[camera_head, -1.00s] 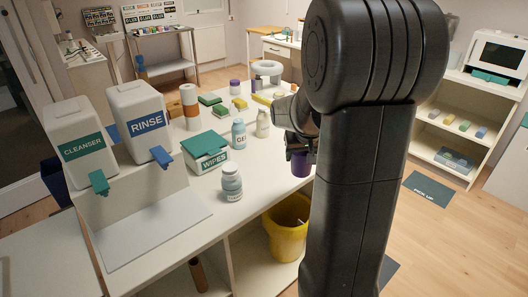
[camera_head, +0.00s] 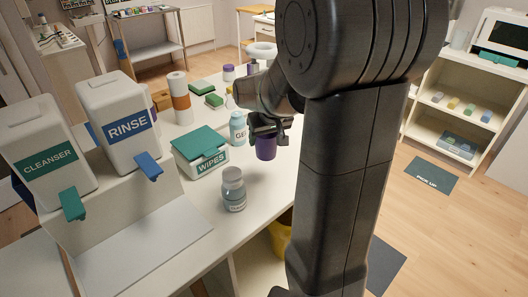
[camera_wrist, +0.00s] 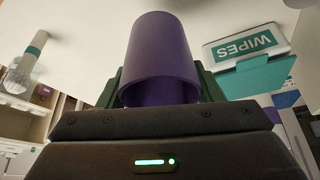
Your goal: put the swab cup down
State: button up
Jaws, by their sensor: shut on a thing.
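The swab cup (camera_head: 266,147) is purple and hangs below my gripper (camera_head: 268,128) in the head view, in front of the gel bottle and right of the wipes box. In the wrist view the purple cup (camera_wrist: 160,55) fills the middle, between the fingers of my gripper (camera_wrist: 160,95). My gripper is shut on the cup. The cup shows over the white counter (camera_head: 255,195); the head view does not clearly show whether its base touches the top. My arm hides part of the counter behind it.
A white and teal wipes box (camera_head: 201,152), a gel bottle (camera_head: 238,128) and a grey-capped bottle (camera_head: 233,190) stand near the cup. Rinse (camera_head: 120,118) and cleanser (camera_head: 45,155) dispensers stand at the left. Bare counter lies between the grey-capped bottle and the right edge.

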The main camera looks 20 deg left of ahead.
aim_at(270, 147)
notch_tip(270, 147, down, 9)
jog(key=shift+f, duration=0.1)
dwell(0.3)
jog(key=shift+f, duration=0.2)
jog(key=o, duration=1)
jog(key=shift+r, duration=0.4)
jog(key=v, duration=1.1)
jog(key=shift+s+d+r, duration=0.15)
jog(key=shift+d+r, duration=0.05)
jog(key=shift+r, duration=0.1)
